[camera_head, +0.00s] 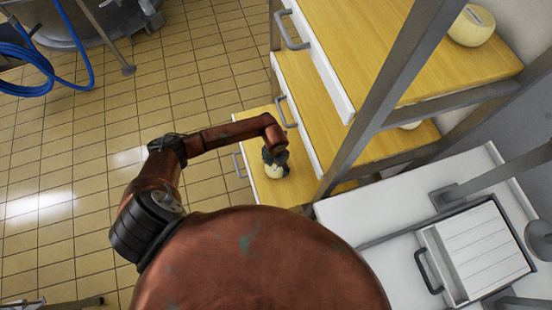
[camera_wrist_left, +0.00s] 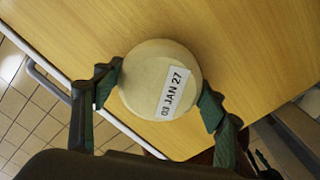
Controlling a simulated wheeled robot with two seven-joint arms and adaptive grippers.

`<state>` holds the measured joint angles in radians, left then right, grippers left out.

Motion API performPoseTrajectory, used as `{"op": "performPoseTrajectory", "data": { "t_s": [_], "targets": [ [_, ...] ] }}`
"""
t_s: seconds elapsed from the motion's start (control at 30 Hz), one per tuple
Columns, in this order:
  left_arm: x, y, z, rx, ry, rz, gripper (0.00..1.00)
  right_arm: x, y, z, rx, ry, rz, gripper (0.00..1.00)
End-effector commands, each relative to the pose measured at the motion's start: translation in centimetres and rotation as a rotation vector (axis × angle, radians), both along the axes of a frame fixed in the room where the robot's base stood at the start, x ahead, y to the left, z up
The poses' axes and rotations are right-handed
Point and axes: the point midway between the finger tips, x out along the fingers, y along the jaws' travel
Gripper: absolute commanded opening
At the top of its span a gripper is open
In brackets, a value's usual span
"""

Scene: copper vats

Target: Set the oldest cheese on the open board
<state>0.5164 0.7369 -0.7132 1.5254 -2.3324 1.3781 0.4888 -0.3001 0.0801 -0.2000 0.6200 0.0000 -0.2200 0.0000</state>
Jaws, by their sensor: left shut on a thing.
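In the left wrist view a round pale cheese (camera_wrist_left: 150,72) with a white label reading "03 JAN 27" sits between the fingers of my left gripper (camera_wrist_left: 160,95), which is shut on it. The same cheese (camera_head: 274,171) shows in the head view at the lowest wooden board (camera_head: 268,192), under my left gripper (camera_head: 275,160). I cannot tell whether it touches the board. Another pale cheese (camera_head: 472,26) with a label sits on the top board (camera_head: 420,50); its date is too small to read. My right gripper is not in view.
The middle board (camera_head: 335,125) holds a mostly hidden pale cheese (camera_head: 410,126) at its right. Grey rack posts (camera_head: 385,90) stand beside the boards. A white ribbed box with a handle (camera_head: 480,250) stands at the lower right.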

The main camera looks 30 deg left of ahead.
Motion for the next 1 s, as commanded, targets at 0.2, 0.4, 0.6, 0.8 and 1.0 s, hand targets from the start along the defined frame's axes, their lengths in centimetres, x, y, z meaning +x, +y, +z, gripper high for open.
{"op": "performPoseTrajectory", "data": {
  "t_s": [0.2, 0.4, 0.6, 0.8, 1.0],
  "targets": [
    [0.07, -0.01, -0.25, 0.000, -0.001, 0.000, 0.28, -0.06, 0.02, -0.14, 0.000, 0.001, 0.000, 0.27],
    [0.08, -0.03, -0.28, 0.000, -0.001, 0.000, 0.28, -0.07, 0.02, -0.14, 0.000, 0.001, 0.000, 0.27],
    [0.06, -0.04, -0.29, 0.000, -0.001, 0.000, 0.75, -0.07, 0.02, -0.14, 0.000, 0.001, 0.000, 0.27],
    [0.04, -0.04, -0.32, 0.000, 0.000, 0.000, 0.86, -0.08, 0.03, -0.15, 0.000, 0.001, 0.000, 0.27],
    [-0.04, 0.01, -0.39, 0.000, 0.001, 0.000, 0.86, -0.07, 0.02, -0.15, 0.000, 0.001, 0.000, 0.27]
  ]
}}
